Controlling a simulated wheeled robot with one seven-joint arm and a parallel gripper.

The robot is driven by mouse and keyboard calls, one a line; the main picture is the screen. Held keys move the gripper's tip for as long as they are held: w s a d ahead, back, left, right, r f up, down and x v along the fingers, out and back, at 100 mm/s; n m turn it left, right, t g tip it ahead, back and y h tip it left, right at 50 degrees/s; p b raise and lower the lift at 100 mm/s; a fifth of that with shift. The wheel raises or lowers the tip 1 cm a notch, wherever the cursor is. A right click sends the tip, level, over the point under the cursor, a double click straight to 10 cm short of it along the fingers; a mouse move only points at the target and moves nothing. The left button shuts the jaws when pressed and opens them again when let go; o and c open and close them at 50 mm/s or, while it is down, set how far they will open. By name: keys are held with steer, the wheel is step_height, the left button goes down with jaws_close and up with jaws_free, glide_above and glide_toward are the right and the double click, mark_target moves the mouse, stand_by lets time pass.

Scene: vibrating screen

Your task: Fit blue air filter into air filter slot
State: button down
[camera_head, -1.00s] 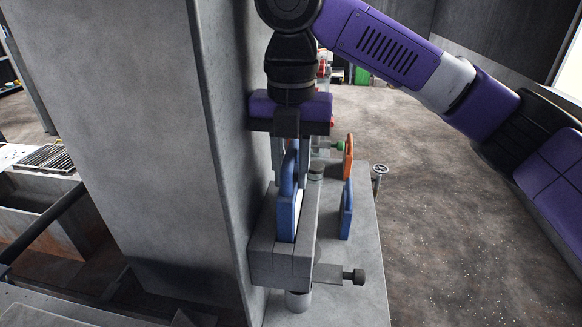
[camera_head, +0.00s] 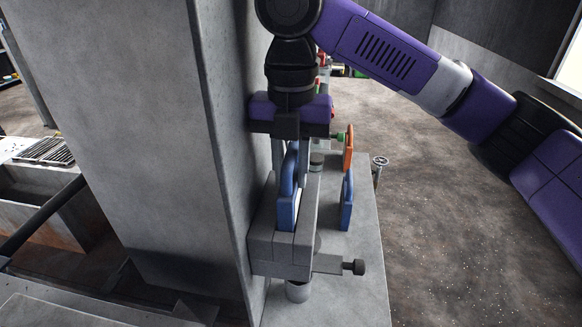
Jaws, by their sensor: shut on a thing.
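A blue air filter (camera_head: 286,205) with a loop handle stands upright between the walls of a grey slot housing (camera_head: 280,252) beside the large pillar. Its lower part is hidden inside the housing; I cannot tell how deep it sits. My gripper (camera_head: 289,155) points down from above and is shut on the filter's handle. The fingers partly hide behind the filter and the palm.
A second blue piece (camera_head: 346,200) and an orange piece (camera_head: 348,148) stand on the grey table (camera_head: 350,285) to the right. A clamp knob (camera_head: 358,267) sticks out from the housing's right side. The tall pillar (camera_head: 130,130) is close on the left. A small handwheel (camera_head: 380,162) stands at the table's right edge.

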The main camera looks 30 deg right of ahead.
mark_target(291, 151)
steer(key=c, duration=1.1)
jaws_free()
steer(key=shift+r, duration=0.1)
steer(key=shift+r+b, duration=0.4)
steer(key=shift+r, duration=3.4)
